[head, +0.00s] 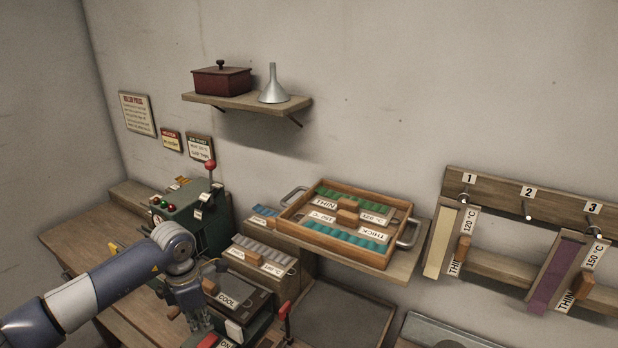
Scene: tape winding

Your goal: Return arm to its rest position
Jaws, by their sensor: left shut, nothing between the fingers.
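My left arm comes in from the lower left of the head view. Its gripper (199,318) points down over the workbench, in front of the green machine and beside the box marked COOL (238,299). The gripper is shut with nothing held. Whether its fingertips touch anything below is not clear. My right gripper does not show.
A green machine (213,228) with a red-knobbed lever stands behind my gripper. A wooden tray (342,254) with metal handles sits on a raised shelf to the right. A numbered peg rail (507,199) holds hanging strips at the right. A wall shelf (247,101) holds a red box and funnel.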

